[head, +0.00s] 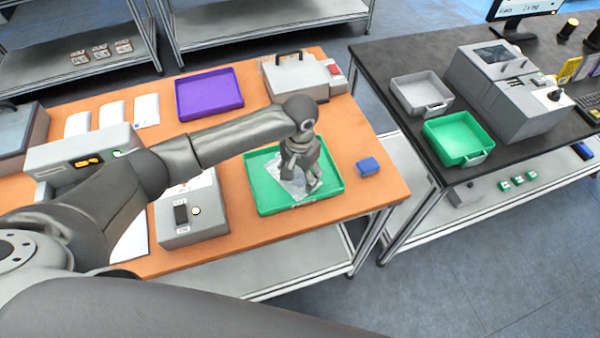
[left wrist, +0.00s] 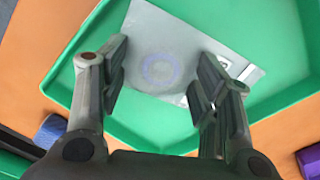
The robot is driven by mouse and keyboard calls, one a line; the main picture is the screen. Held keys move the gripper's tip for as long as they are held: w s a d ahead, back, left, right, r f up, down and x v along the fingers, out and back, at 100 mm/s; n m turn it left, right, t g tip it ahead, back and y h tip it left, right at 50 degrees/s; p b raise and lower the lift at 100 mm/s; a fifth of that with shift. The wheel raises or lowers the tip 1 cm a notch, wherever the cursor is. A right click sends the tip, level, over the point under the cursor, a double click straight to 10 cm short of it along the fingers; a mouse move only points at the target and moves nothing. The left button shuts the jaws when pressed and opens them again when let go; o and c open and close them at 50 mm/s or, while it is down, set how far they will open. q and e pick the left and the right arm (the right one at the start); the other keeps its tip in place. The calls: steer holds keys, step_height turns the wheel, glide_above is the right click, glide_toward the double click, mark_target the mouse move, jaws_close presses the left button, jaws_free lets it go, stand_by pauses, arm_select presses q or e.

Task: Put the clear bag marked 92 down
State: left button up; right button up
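The clear bag (head: 292,186) lies in the green tray (head: 264,199) on the orange table, under my left gripper (head: 303,182). In the left wrist view the bag (left wrist: 165,58) looks pale and see-through, with a faint round shape inside and a white label at its right edge. I cannot read its number. The left gripper's fingers (left wrist: 160,82) stand well apart, with the bag showing between and beyond them. The fingers cover part of the bag's sides. My right gripper is not in view.
A small blue box (head: 368,166) stands right of the green tray. A purple tray (head: 209,94) and a grey case (head: 296,77) are behind. A grey device (head: 192,226) is left of the green tray. Another green tray (head: 457,138) stands on the dark table.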

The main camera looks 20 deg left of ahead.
mark_target(301, 177)
arm_select(q)
steer(key=shift+r, duration=0.15)
step_height(301, 177, up, 12)
steer(key=b, duration=0.2)
stand_by(0.5)
stand_by(0.4)
